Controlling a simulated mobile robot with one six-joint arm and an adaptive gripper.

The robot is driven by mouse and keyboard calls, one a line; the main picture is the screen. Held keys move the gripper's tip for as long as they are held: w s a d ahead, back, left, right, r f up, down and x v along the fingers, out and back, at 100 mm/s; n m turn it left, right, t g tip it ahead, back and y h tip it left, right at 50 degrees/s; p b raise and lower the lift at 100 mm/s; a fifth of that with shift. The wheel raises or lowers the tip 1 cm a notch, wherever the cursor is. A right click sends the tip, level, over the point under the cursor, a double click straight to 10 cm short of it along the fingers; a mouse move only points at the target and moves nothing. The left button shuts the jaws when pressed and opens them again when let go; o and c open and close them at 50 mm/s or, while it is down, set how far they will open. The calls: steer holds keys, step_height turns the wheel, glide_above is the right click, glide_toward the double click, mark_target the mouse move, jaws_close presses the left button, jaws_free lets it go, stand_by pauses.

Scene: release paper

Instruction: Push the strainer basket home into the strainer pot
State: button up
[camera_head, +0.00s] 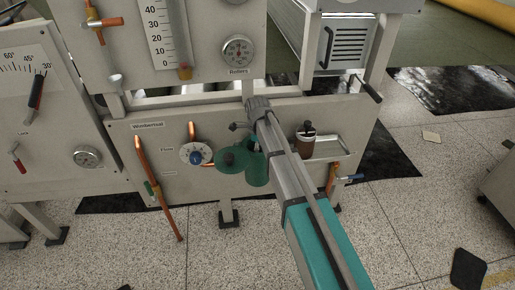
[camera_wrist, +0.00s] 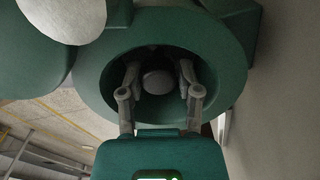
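The green strainer pot (camera_head: 258,174) is mounted on the lower panel, its round lid (camera_head: 232,159) swung out to the left. In the wrist view the pot's open mouth (camera_wrist: 228,75) faces me as a thick green ring. Inside its dark bore is a grey rounded piece (camera_wrist: 158,81), apparently part of the strainer basket; the rest of the basket is hidden. My gripper (camera_wrist: 160,72) reaches into the mouth with its fingers apart, one on each side of the grey piece. Dark gaps show between the fingers and it. In the head view my arm hides the gripper.
A dial with a blue knob (camera_head: 196,155) and copper pipes sit left of the pot. A small tray (camera_head: 330,147) and a brown jar (camera_head: 306,144) are to the right. The panel wall (camera_wrist: 285,110) is close on the right in the wrist view.

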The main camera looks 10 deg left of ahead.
steer(key=o, duration=0.4)
steer(key=shift+r, duration=0.2)
step_height(320, 180, up, 14)
steer(key=p, duration=1.4)
steer(key=shift+f, duration=0.2)
stand_by(0.9)
steer(key=shift+s+d+r+n+p, duration=0.25)
steer(key=shift+s+d+n, duration=2.8)
steer(key=shift+d, duration=1.95)
steer(key=shift+s+d+r+n+p, duration=0.3)
steer(key=shift+s+d+n, duration=2.7)
steer(key=shift+d, duration=1.95)
steer(key=shift+s+d+r+n+p, duration=0.25)
steer(key=shift+s+d+n, duration=2.8)
steer(key=shift+d, duration=1.95)
